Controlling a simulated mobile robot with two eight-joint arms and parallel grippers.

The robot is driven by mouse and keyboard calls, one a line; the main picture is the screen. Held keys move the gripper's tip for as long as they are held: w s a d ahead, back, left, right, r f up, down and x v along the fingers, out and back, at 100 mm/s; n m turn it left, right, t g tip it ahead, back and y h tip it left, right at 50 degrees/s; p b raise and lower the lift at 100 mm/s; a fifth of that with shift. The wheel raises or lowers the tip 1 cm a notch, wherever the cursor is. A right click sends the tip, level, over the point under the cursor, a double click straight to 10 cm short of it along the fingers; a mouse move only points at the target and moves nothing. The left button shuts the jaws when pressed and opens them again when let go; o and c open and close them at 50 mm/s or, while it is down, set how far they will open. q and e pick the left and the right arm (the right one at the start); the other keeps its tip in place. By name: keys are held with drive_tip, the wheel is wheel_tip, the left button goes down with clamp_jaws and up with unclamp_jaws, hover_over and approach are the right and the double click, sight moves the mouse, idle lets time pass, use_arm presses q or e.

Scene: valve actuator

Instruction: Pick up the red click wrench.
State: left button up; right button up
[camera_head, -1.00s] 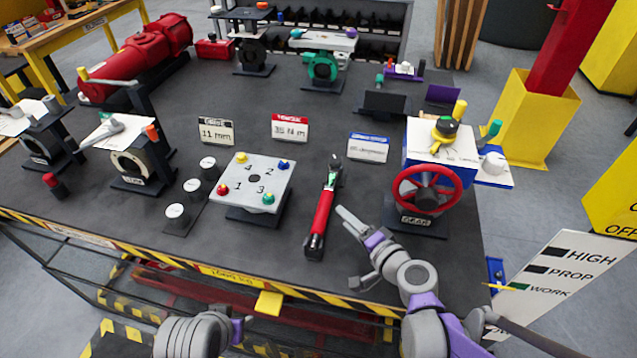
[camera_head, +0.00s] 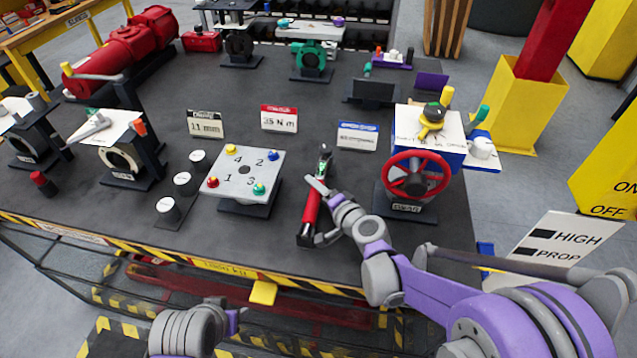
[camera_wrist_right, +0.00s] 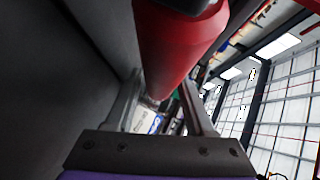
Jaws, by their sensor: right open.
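The red click wrench (camera_head: 312,207) lies on the dark tabletop, its head pointing away and its red handle toward the front edge. My right gripper (camera_head: 315,211) is open at the handle, with one finger showing toward the head end and the other nearer the front end. In the right wrist view the red handle (camera_wrist_right: 177,45) looms large beyond and between the two open fingers (camera_wrist_right: 160,103). I cannot tell whether the fingers touch it. Part of my left arm shows at the bottom of the head view; its fingers do not show.
Left of the wrench stands a plate with numbered coloured knobs (camera_head: 243,173). Right of it is a gear unit with a red handwheel (camera_head: 417,175). Label cards (camera_head: 357,136) stand behind. The striped table edge (camera_head: 215,262) is in front. Bare tabletop lies around the wrench.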

drive_tip(key=shift+s, duration=0.1)
clamp_jaws()
drive_tip(key=shift+r, duration=0.1)
idle(0.3)
